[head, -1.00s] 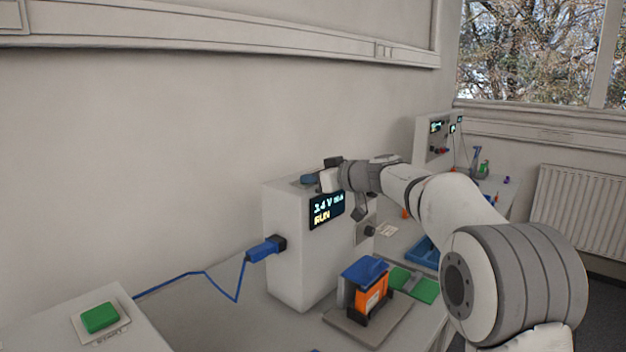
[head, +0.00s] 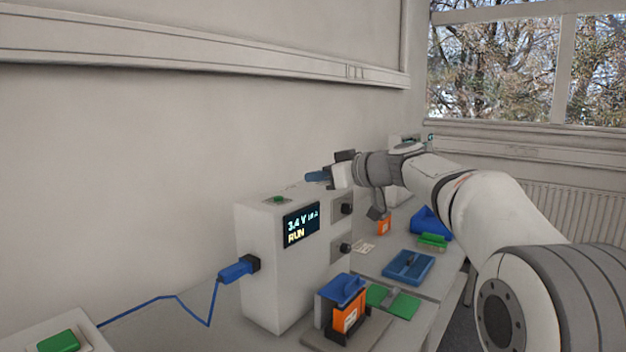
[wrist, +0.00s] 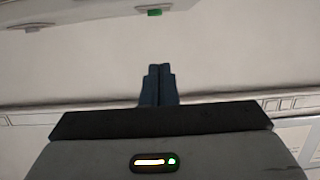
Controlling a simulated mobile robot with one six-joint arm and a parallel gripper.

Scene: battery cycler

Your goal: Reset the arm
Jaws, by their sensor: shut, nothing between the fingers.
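My gripper (head: 318,176) is in the air just above and behind the right top of the battery cycler (head: 262,265), with clear air around it. In the wrist view my gripper's two dark blue fingers (wrist: 158,84) are together with nothing between them. The cycler's screen (head: 301,226) reads 3.4 V and RUN. A green button (head: 279,199) sits on its top, and a green spot (wrist: 155,12) shows at the top of the wrist view.
A blue-topped orange battery (head: 346,312) stands in a dark holder in front of the cycler. A blue plug (head: 236,271) with cable enters its left side. A green START button (head: 58,343) is at lower left. A blue tray (head: 408,267) lies to the right.

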